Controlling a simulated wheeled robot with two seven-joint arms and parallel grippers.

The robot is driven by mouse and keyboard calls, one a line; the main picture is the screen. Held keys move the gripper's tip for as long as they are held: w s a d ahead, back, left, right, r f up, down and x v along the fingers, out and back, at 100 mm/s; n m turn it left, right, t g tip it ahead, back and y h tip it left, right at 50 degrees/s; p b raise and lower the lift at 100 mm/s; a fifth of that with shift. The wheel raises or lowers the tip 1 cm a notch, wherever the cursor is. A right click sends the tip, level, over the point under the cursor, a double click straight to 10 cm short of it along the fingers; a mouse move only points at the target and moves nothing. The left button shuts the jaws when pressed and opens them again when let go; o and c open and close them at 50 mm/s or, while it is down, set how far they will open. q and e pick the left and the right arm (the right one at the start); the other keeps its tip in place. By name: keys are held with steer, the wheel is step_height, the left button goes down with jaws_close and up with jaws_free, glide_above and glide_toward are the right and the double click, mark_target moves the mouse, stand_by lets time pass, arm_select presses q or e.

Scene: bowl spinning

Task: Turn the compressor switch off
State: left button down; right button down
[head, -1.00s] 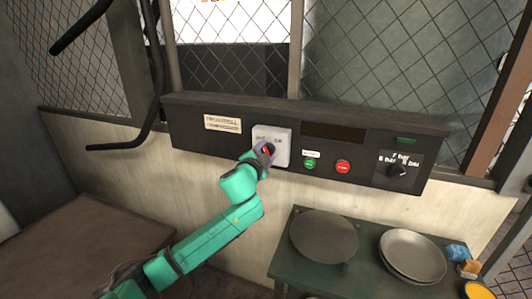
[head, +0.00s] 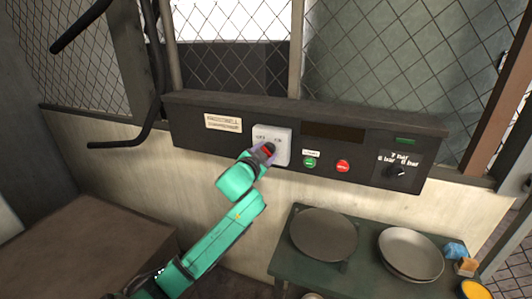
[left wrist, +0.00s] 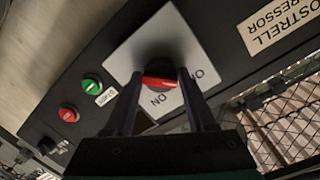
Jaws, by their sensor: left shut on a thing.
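The compressor switch is a red rotary handle (left wrist: 158,81) on a white square plate (head: 284,145), fixed to a long black control panel. My left gripper (head: 265,151) reaches the plate from the lower left in the head view. In the left wrist view its two dark fingers lie on either side of the red handle and are shut on it. An "ON" label shows beside the handle in that view, and a second label is partly hidden by a finger. Which label the handle points to is hard to tell. My right gripper is not in view.
On the panel, a green button (head: 310,162), a red button (head: 343,166) and a black pressure dial (head: 395,172) sit to the right. Below stands a green table (head: 364,250) with a dark round plate (head: 324,234) and a pale bowl (head: 411,254). A brown surface lies lower left.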

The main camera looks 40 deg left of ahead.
arm_select(q)
steer(key=shift+r, duration=0.25)
steer(key=c, duration=0.6)
jaws_free()
steer(key=o, duration=0.3)
steer(key=shift+a, duration=0.1)
steer(key=shift+f, duration=0.15)
steer(key=shift+s, duration=0.1)
